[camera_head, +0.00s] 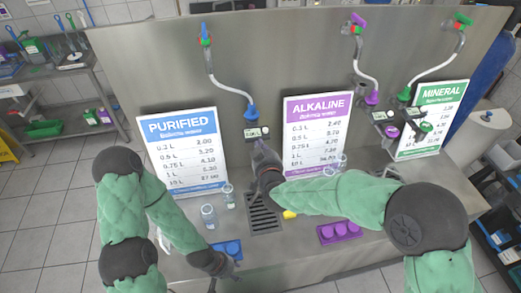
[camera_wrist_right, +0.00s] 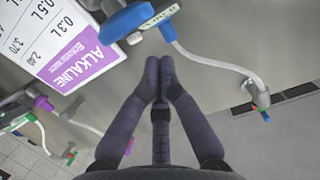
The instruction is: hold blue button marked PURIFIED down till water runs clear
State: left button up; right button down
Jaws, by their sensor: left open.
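The PURIFIED sign (camera_head: 181,150) has a blue header and stands at the left of the counter. A blue button panel (camera_head: 229,246) lies on the counter's front edge, below that sign. My left gripper (camera_head: 226,270) is open just in front of the panel; I cannot tell whether it touches a button. A blue nozzle (camera_head: 251,113) hangs from a white hose, and its blue body also shows in the right wrist view (camera_wrist_right: 126,21). My right gripper (camera_head: 264,163) is below this nozzle. Its fingertips meet in the right wrist view (camera_wrist_right: 160,68), with nothing visible between them. I see no water stream.
A drain grate (camera_head: 264,219) lies below my right gripper, with glass vessels (camera_head: 209,215) to its left. A purple button panel (camera_head: 339,232) is to the right. ALKALINE (camera_head: 317,135) and MINERAL (camera_head: 432,119) signs stand behind. My right arm crosses the counter.

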jog(key=shift+f, duration=1)
notch_tip(320, 180, down, 2)
jog(key=shift+b, duration=1.05)
jog(key=shift+r, duration=0.1)
dwell(5.7)
